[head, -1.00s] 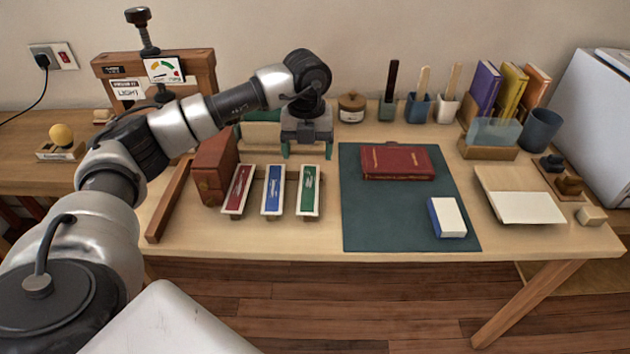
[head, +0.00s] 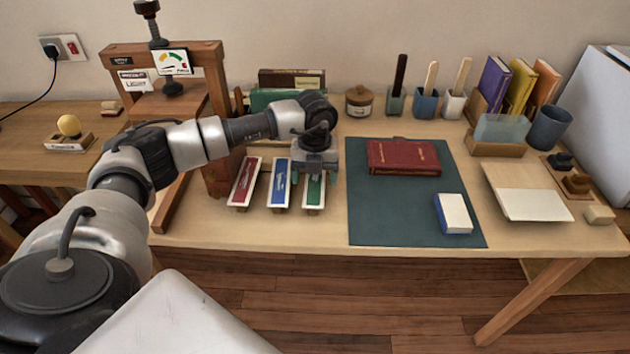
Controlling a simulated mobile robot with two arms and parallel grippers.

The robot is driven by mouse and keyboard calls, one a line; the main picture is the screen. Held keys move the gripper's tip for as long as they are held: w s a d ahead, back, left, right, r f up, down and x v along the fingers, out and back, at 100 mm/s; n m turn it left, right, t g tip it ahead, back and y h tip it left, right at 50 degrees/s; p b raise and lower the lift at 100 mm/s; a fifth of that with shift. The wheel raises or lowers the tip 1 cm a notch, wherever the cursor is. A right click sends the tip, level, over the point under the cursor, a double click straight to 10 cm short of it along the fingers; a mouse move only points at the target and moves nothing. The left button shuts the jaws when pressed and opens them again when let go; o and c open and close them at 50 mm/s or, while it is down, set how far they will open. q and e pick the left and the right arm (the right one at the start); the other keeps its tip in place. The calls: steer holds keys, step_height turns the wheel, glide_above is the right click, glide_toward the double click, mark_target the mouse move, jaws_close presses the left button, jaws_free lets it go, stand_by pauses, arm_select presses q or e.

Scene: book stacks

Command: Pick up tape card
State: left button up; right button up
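Three narrow cream trays or cards lie side by side on a small rack on the table: one red (head: 244,182), one blue (head: 280,184) and one green (head: 314,190). Each has a small pale pattern on it. I cannot tell which of them the task means. My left gripper (head: 315,173) points down over the far end of the green one and hides that end. Its fingers look apart, one to each side of the green one. I cannot tell whether they touch it. My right gripper is out of view.
A dark green mat (head: 400,215) with a red book (head: 404,157) and a blue-and-white block (head: 453,213) lies to the right. A wooden press (head: 215,75) stands left, and books (head: 275,98) stand behind the gripper. Bare tabletop runs along the front edge.

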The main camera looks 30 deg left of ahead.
mark_target(315, 181)
arm_select(q)
steer(key=c, duration=0.9)
steer(key=shift+r, duration=0.1)
steer(key=shift+r, duration=0.5)
step_height(315, 181, up, 3)
steer(key=shift+f, duration=0.2)
steer(key=d+r, duration=0.2)
steer(key=d, duration=0.2)
steer(key=d+r, duration=0.2)
steer(key=d, duration=0.1)
steer(key=w+d+r, duration=0.1)
steer(key=d+r, duration=0.2)
steer(key=d, duration=0.1)
steer(key=shift+d+r, duration=0.1)
steer(key=shift+d, duration=0.25)
